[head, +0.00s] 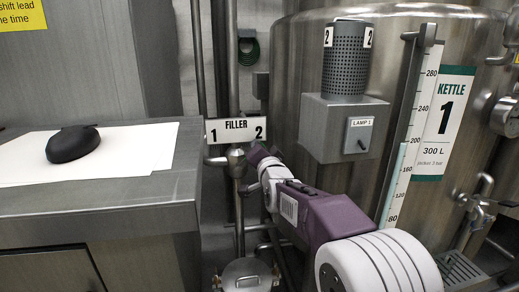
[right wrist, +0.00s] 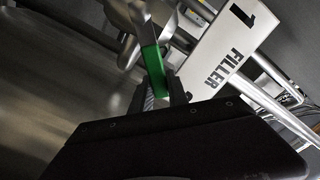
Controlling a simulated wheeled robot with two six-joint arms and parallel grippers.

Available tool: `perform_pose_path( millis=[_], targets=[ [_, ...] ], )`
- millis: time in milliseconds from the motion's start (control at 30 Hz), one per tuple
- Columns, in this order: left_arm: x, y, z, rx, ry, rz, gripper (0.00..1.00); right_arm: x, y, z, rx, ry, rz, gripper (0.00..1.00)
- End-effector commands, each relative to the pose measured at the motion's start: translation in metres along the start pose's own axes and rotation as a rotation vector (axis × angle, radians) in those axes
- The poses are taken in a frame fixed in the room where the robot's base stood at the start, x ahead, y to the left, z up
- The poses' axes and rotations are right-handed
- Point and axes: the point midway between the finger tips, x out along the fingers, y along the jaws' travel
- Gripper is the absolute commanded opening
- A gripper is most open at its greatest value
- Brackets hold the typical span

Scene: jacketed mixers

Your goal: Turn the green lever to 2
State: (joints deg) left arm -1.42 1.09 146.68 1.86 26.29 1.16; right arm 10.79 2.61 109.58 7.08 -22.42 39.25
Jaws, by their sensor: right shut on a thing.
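The green lever (right wrist: 153,64) shows in the right wrist view, between the fingers of my right gripper (right wrist: 159,84), which is shut on it. In the head view my right gripper (head: 259,153) is just below the 2 end of the white FILLER sign (head: 235,130) and hides the lever. The metal valve body (head: 236,154) is left of the gripper, under the sign. My left gripper is not in view.
A steel bench (head: 100,192) with white paper and a black mouse-like object (head: 73,144) is at left. Pipes run below the valve.

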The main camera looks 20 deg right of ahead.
Motion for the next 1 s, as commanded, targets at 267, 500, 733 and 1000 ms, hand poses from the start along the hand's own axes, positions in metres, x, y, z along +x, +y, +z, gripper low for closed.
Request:
perform_pose_path(
  millis=[267,500,733,1000],
  targets=[
    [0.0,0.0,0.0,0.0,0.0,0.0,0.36,0.0,0.002,0.001,0.003,-0.003,0.004,0.42],
    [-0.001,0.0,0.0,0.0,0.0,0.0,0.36,-0.002,0.001,0.0,0.002,-0.001,0.002,0.42],
    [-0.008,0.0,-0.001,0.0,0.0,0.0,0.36,-0.038,-0.001,-0.001,0.002,-0.002,0.001,0.42],
    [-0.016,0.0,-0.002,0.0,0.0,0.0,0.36,-0.084,0.0,0.0,0.003,-0.003,0.003,0.42]
  ],
)
